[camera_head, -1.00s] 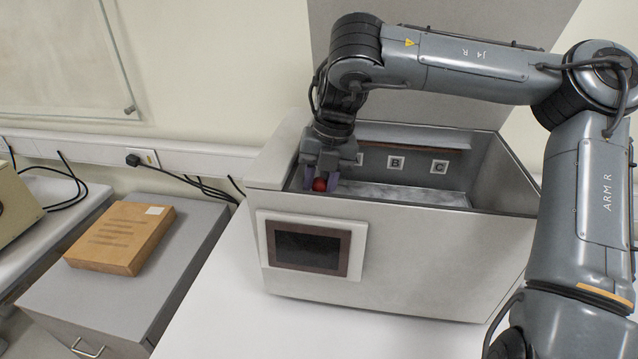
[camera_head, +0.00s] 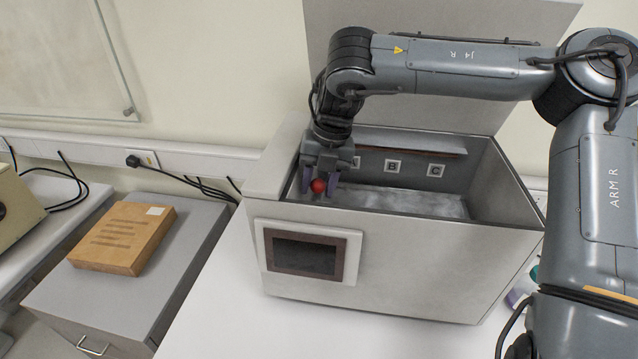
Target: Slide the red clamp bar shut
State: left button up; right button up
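The red end of the clamp bar (camera_head: 318,186) shows as a small round red knob at the left end of the open grey box. The rest of the bar is hidden by the box's front wall and my gripper. My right gripper (camera_head: 320,184) reaches down into the box (camera_head: 400,245) there. Its purple fingertips stand on either side of the red knob; whether they press on it is hard to tell. My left gripper is not in view.
The box's raised lid (camera_head: 425,110) stands behind my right arm. Plates marked B (camera_head: 392,166) and C (camera_head: 435,170) are on its inner back wall. A screen (camera_head: 305,254) is on its front. A cardboard box (camera_head: 124,238) lies on a grey cabinet at left.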

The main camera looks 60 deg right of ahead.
jog(key=shift+r, duration=0.1)
notch_tip(320, 180, up, 10)
jog(key=s+d, duration=0.1)
jog(key=shift+s+r, duration=0.25)
jog(key=shift+s, duration=0.15)
dwell(0.4)
